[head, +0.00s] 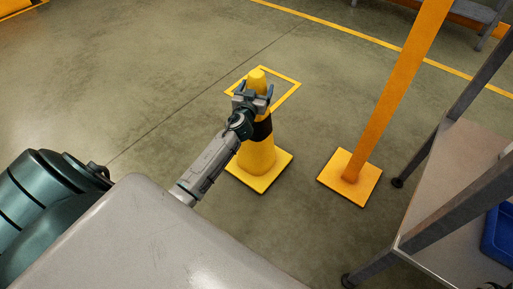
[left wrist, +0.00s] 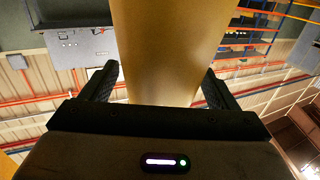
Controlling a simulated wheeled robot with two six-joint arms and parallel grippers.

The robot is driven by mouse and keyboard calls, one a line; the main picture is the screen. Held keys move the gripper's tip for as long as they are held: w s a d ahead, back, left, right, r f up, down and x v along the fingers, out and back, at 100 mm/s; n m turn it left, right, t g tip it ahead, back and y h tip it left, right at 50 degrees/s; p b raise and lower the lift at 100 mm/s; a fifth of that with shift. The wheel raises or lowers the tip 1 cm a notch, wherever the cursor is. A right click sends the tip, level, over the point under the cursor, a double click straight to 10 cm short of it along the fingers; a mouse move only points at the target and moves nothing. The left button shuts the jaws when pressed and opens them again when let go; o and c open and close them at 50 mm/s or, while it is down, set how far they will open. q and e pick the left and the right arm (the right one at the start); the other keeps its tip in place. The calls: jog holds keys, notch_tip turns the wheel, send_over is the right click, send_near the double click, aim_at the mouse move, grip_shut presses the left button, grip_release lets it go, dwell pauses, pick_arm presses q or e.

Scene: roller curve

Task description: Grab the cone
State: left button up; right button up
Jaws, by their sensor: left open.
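A yellow cone (head: 257,155) with a black band and a square yellow base stands upright on the floor in the middle of the head view. My left gripper (head: 256,92) is at the cone's upper part, just below its tip. In the left wrist view the cone (left wrist: 168,50) rises between the two open fingers of my left gripper (left wrist: 157,85). A gap shows on the left between finger and cone; the right finger looks close to it, and I cannot tell if it touches. My right gripper is not in view.
A yellow rectangle outline (head: 284,73) is marked on the floor behind the cone. An orange post (head: 386,100) on a square base stands to the right. A grey shelf or table (head: 455,190) with a blue bin (head: 498,235) stands at the right edge. Floor left of the cone is clear.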

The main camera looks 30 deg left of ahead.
pick_arm(q)
jog(key=shift+x, duration=1.1)
grip_shut()
jog(key=shift+r, duration=0.15)
